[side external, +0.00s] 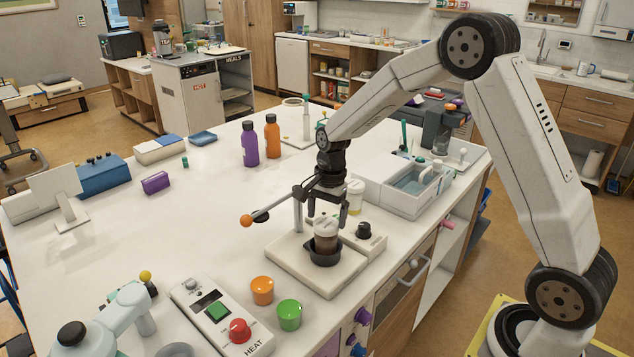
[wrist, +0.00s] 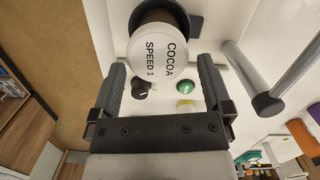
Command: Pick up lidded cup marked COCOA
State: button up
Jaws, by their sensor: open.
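The lidded cup marked COCOA (side external: 326,236) is dark brown with a white lid. It stands upright in a black ring holder (side external: 324,257) on a pale base unit (side external: 292,262). In the wrist view its lid (wrist: 160,50) reads "COCOA SPEED 1". My gripper (side external: 321,222) is open over the base unit, pointing down. In the wrist view, its two fingers (wrist: 162,72) are apart, one on either side of the lid's near part. Nothing is gripped; I cannot tell whether either finger touches the cup.
A lever with an orange ball (side external: 246,220) stands close left of my gripper. A black knob (side external: 364,230) and a second, yellowish cup (side external: 355,197) are close to the right. Orange (side external: 262,290) and green (side external: 289,315) cups stand in front.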

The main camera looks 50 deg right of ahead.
aim_at(327, 222)
jog(key=shift+s+a+f, duration=0.1)
jog(key=shift+a+f, duration=0.05)
jog(key=shift+f, duration=1.05)
jog(key=shift+s+a+f, duration=0.1)
jog(key=shift+f, duration=1.1)
jog(key=c, duration=1.2)
jog(key=shift+w+r, duration=0.1)
jog(key=shift+r, duration=0.1)
